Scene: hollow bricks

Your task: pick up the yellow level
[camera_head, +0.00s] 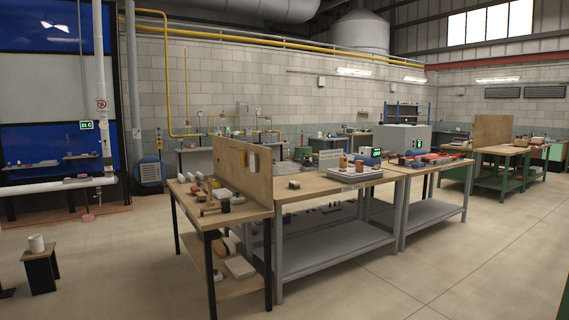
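I cannot make out a yellow level for certain. The near wooden bench (244,208) carries several small items, some of them yellowish or tan, but they are too small to tell apart. Neither of my grippers is in view.
An upright wooden board (243,167) stands along the near bench. A longer grey-legged bench (318,188) adjoins it on the right, with a tray (349,178) of small items. A dark stool (40,272) with a white cup-like object (36,243) stands at left. The foreground floor is clear.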

